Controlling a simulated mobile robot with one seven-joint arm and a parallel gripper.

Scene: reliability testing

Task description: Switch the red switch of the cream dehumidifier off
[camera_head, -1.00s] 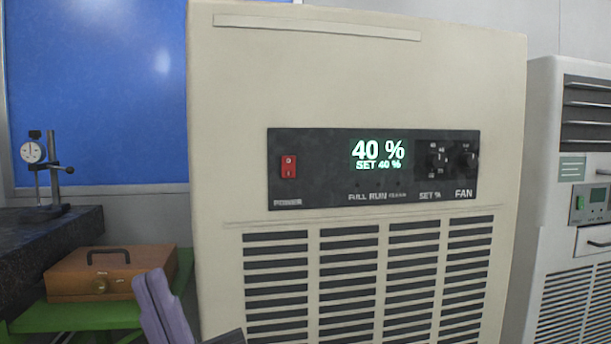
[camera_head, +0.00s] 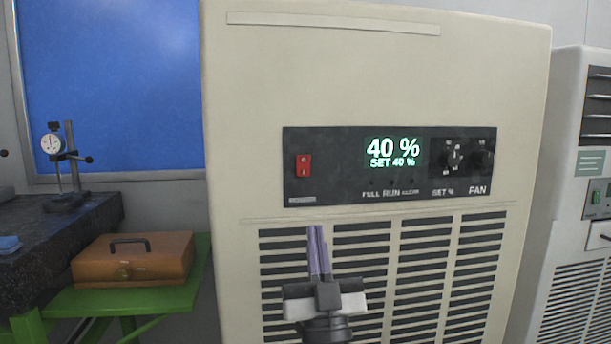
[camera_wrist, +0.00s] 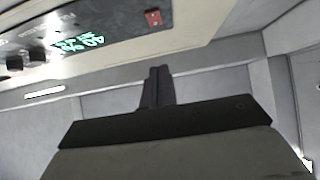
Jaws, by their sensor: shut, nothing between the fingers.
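The cream dehumidifier (camera_head: 380,80) stands upright in front of me. Its dark control panel (camera_head: 340,185) carries the red switch (camera_head: 304,165) at the left end, above the power label. The display (camera_head: 392,150) is lit and reads 40 %, SET 40 %. My gripper (camera_head: 317,230) is shut and empty, in front of the grille slats, below the panel and a little right of the switch. In the wrist view the red switch (camera_wrist: 153,18) shows at the top, apart from my closed fingertips (camera_wrist: 158,72).
Two dark knobs (camera_head: 453,159) sit on the panel's right. A white unit (camera_head: 575,170) stands to the right. At left are a brown case (camera_head: 135,262) on a green stand (camera_head: 180,297), a dark stone slab (camera_head: 30,235) and a dial gauge (camera_head: 53,143).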

